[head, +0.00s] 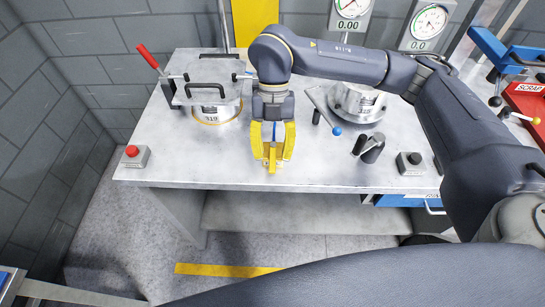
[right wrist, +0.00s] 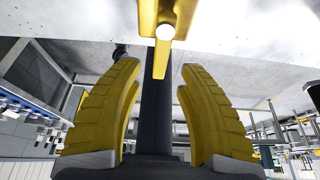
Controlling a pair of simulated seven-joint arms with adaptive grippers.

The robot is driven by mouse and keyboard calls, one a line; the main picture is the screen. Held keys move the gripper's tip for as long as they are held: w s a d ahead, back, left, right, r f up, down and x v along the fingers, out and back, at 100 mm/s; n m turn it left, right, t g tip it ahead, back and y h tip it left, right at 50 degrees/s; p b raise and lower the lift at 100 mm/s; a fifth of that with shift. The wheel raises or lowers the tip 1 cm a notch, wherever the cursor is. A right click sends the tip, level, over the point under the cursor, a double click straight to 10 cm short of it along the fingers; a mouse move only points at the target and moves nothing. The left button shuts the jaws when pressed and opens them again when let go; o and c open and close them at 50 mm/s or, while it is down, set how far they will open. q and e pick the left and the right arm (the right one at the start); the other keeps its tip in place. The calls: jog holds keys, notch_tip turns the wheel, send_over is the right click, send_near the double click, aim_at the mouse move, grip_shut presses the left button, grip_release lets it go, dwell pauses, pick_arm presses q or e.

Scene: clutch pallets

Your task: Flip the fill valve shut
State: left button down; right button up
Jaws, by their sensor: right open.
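The fill valve's yellow handle (head: 271,163) shows at the front part of the grey workbench, between the fingers of my right gripper (head: 272,157). In the right wrist view the yellow valve (right wrist: 165,18) is at the top, with a pale round end, and its narrow lever (right wrist: 160,58) reaches down between the fingertips. My right gripper (right wrist: 159,66) is open there, with a gap on each side of the lever. I cannot tell whether a finger touches it. The valve's body is largely hidden behind the gripper in the head view. My left gripper is not in view.
A clamped pot (head: 217,108) with a red-handled lever (head: 148,57) stands at the left. Another pot (head: 357,102) stands right of my gripper. A red button box (head: 134,156), dark cylinders (head: 372,149) and a black-knobbed box (head: 410,163) lie near the bench's front (head: 330,175).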

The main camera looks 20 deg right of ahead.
jog(key=shift+x, duration=1.2)
grip_shut()
